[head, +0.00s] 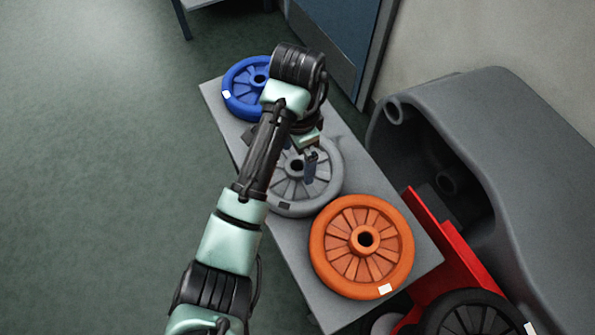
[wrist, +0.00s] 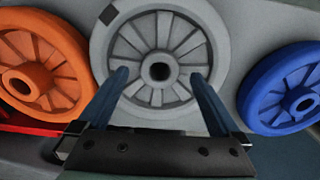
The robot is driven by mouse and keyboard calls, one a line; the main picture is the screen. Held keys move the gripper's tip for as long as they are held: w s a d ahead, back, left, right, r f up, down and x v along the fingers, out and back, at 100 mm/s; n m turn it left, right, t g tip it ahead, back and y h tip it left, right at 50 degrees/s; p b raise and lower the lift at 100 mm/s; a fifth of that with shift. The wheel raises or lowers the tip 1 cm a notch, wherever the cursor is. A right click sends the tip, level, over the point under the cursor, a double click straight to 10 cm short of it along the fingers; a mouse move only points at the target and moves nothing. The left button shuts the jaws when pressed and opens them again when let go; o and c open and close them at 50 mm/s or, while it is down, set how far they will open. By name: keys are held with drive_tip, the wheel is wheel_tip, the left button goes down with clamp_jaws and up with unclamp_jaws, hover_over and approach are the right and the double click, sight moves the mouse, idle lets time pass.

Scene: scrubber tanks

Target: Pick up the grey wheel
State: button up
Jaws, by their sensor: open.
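The grey wheel (head: 326,174) lies flat on a narrow grey bench (head: 286,237), between a blue wheel and an orange wheel. My arm hides part of it in the head view. In the wrist view the grey wheel (wrist: 202,40) fills the upper middle, with its dark hub hole and spokes facing the camera. My gripper (wrist: 160,80) is open, with its two blue fingers apart on either side of the hub in that view. In the head view my gripper (head: 310,165) is over the wheel near its hub. I cannot tell whether the fingers touch it.
The orange wheel (head: 330,243) lies at the near end of the bench and the blue wheel (head: 234,81) at the far end. A large grey tank (head: 500,120) and a red frame (head: 455,250) with a black wheel (head: 478,322) stand to the right. Open floor is left.

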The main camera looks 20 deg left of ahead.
drive_tip(key=shift+f, duration=0.95)
drive_tip(key=shift+c, duration=0.2)
clamp_jaws()
drive_tip(key=shift+r, duration=0.1)
